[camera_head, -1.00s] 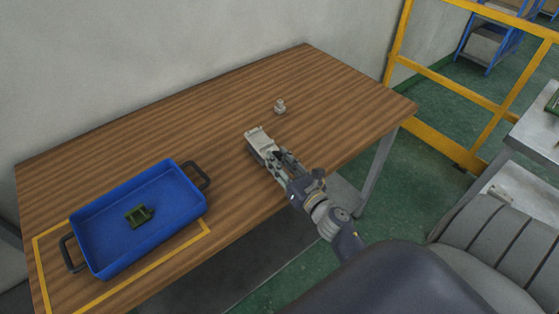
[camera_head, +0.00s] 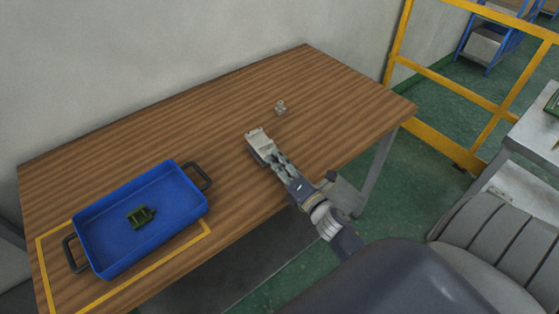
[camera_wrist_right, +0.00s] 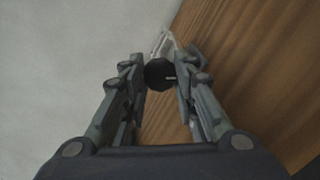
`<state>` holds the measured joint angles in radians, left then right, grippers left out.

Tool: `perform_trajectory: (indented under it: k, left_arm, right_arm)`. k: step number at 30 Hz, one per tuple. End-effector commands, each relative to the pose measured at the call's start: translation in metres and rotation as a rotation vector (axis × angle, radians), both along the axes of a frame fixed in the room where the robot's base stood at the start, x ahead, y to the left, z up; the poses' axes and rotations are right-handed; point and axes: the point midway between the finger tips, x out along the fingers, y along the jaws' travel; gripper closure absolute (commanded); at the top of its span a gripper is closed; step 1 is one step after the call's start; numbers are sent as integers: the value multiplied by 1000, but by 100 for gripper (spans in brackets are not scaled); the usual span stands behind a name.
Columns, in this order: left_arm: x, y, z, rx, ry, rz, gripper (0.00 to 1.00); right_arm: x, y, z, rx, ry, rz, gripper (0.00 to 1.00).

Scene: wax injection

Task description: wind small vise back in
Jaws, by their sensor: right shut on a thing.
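How far the vise's jaws stand apart is too small to tell. My left gripper is not in view.
A blue tray (camera_head: 186,229) with black handles stands at the table's left, inside a yellow outline, with a small green part (camera_head: 141,217) in it. A small grey metal piece (camera_head: 280,108) stands behind the vise. The wooden table (camera_head: 330,90) is otherwise clear. A wall runs along the back.

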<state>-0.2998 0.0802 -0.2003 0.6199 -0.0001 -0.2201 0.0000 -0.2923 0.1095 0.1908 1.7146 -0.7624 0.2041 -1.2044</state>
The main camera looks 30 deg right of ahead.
Motion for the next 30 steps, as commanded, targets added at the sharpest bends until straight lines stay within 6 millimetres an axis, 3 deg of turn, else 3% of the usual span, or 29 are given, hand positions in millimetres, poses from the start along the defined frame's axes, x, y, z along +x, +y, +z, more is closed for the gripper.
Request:
perform_trajectory:
  k: [30]
  left_arm:
    - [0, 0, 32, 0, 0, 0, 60]
  right_arm:
    - [0, 0, 3, 967, -9, -1, 97]
